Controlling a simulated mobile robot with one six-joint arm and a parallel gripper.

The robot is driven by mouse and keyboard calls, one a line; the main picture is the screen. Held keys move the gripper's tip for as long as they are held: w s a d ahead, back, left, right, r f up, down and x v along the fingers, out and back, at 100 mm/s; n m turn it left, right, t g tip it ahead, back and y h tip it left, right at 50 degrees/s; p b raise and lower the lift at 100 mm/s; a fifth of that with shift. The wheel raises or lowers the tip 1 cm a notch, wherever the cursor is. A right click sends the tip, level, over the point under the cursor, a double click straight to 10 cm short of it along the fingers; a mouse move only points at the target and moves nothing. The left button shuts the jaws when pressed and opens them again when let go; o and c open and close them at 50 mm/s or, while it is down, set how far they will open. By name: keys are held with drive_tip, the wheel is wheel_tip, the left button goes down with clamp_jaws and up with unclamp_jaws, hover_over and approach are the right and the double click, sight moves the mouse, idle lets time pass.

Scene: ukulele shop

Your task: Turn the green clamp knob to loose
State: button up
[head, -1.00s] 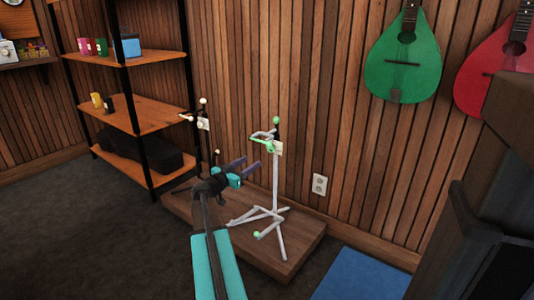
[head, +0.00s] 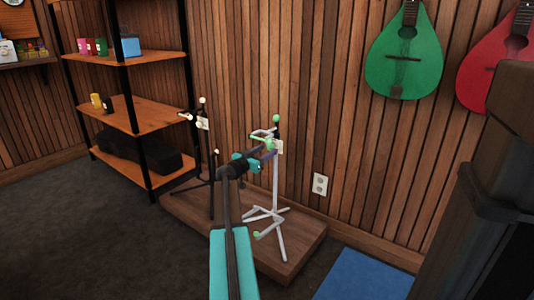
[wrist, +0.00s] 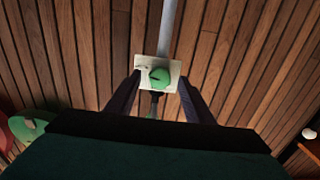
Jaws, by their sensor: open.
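The green clamp knob (wrist: 159,76) sits in front of a small white plate (wrist: 174,67) on the stand's pole in the wrist view. A dark mark runs slantwise across the knob. In the head view, the pale stand with green parts (head: 275,190) stands upright on a wooden platform. My gripper (wrist: 159,82) is open, with one dark finger on each side of the knob. Whether the fingers touch it I cannot tell. In the head view, my gripper (head: 267,151) is at the clamp's height and partly covers it.
A second, dark stand (head: 211,165) with pale tips is close on the left of my gripper on the same platform (head: 290,258). The slatted wall is behind. A green instrument (head: 404,55) and a red one (head: 494,62) hang at right. Shelves (head: 130,110) stand at left.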

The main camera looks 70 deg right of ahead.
drive_tip(key=shift+s+d, duration=0.15)
drive_tip(key=shift+d, duration=0.45)
drive_tip(key=c, duration=1)
drive_tip(key=shift+c, duration=0.2)
